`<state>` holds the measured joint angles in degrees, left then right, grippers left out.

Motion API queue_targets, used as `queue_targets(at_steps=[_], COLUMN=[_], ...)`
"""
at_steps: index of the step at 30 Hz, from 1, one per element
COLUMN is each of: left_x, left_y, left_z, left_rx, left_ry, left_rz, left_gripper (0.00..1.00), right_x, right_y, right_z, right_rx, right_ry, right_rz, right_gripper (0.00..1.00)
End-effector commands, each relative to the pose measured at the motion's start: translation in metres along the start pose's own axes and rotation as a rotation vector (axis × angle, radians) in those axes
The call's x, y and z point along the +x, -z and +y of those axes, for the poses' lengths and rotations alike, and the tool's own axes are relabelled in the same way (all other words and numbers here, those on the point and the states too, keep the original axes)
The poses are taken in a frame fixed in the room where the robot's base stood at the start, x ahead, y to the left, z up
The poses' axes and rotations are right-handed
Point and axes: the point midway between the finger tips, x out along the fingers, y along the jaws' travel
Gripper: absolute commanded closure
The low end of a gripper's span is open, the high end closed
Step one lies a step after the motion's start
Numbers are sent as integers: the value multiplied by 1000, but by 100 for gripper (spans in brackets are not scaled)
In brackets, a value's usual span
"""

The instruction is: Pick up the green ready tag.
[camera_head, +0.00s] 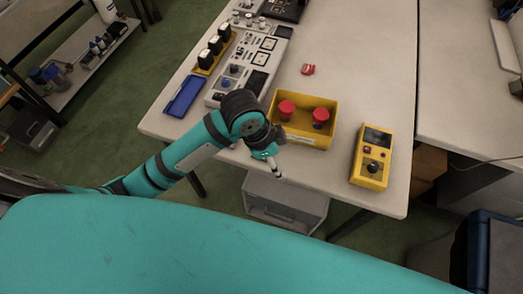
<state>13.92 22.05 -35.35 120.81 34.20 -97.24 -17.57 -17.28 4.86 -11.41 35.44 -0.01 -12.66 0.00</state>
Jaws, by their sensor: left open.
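I cannot make out a green ready tag in the head view. A small red tag-like piece (308,69) lies on the white table (350,95), behind a yellow bin (300,138). My left arm reaches in from the left, and my left gripper (275,168) points down at the table's front edge, just in front of the bin's left side. The gripper is open, and nothing is visibly held in it. The forearm and wrist hide part of the table left of the bin. My right gripper is out of view.
Two red-topped pieces stand in the yellow bin. A yellow control box (370,155) stands at right. A grey panel (250,65), a blue tray (184,96) and a yellow rack (214,52) lie at left. A grey cabinet (285,195) is below. Table behind the bin is mostly clear.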

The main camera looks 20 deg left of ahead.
Motion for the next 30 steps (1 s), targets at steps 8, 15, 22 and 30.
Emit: queue_targets(at_steps=[8, 15, 22, 30], left_x=[-45, -72, -42, 13], left_y=[-1, -14, -27, -45], left_z=[-62, -88, -87, -86], left_rx=[361, 445, 447, 449], left_ry=[-61, -103, -113, -110], left_rz=[-229, -331, -341, -338], left_gripper=[30, 30, 30, 30], right_x=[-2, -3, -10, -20], right_y=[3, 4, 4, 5], right_z=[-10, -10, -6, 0], right_rx=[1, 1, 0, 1], right_ry=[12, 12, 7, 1], right_rz=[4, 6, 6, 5], right_gripper=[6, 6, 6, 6])
